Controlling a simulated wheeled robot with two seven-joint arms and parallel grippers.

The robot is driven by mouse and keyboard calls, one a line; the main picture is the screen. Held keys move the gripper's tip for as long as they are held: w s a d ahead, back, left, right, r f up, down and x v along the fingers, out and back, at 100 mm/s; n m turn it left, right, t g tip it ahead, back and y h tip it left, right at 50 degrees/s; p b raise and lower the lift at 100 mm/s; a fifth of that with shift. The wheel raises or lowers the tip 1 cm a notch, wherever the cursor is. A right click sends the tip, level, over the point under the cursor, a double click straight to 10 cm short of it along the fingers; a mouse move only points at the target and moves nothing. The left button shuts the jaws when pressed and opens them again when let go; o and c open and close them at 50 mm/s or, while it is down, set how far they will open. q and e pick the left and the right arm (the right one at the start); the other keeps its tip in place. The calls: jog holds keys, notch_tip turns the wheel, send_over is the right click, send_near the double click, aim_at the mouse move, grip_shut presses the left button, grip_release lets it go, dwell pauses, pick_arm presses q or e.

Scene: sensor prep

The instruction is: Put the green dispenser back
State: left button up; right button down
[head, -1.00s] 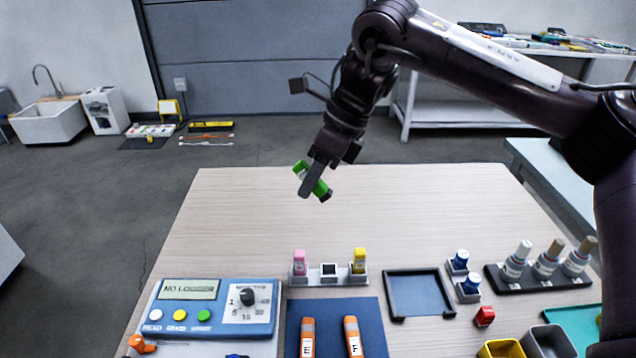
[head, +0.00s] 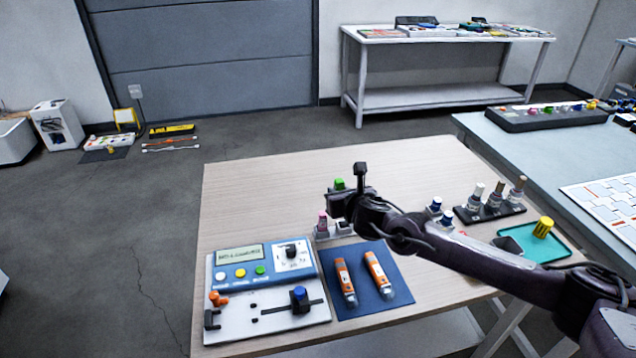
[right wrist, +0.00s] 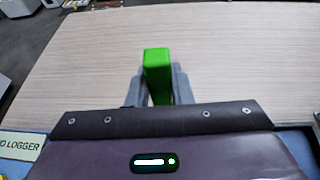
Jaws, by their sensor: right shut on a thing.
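The green dispenser (head: 339,184) is held by my right gripper (head: 341,200), with its green top showing above the hand in the head view. In the right wrist view the green dispenser (right wrist: 157,70) stands between the two grey fingers of my right gripper (right wrist: 158,92), which are shut on it. The small white rack (head: 323,237) holds a pink dispenser (head: 322,222) at its left end. The hand is over or just behind the rack and hides its right part; I cannot tell the dispenser's height above it. My left gripper is not in view.
A blue logger station (head: 262,262) stands front left. Two orange-and-white loggers (head: 345,280) lie on a blue mat (head: 355,312). Blue-capped bottles (head: 436,204), a black bottle rack (head: 488,214) and a teal tray (head: 520,243) are at right. The table's back left (head: 270,190) is clear.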

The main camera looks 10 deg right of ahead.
jog(key=shift+m+h, duration=0.4)
jog(key=shift+h, duration=0.2)
jog(key=f, duration=0.1)
jog(key=d+f+b, duration=0.1)
jog(key=f+b, duration=0.1)
jog(key=shift+s+d+f, duration=0.3)
jog(key=shift+s+f, duration=0.1)
notch_tip(320, 180, down, 3)
jog(key=shift+r+b, duration=0.1)
jog(key=shift+b, duration=0.95)
pick_arm(q)
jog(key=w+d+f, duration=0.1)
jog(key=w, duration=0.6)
jog(key=shift+b, duration=0.3)
pick_arm(e)
jog(key=shift+f, duration=0.55)
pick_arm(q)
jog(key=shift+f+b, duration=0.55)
pick_arm(e)
jog(key=shift+f, duration=0.6)
jog(key=c, duration=1.2)
grip_release()
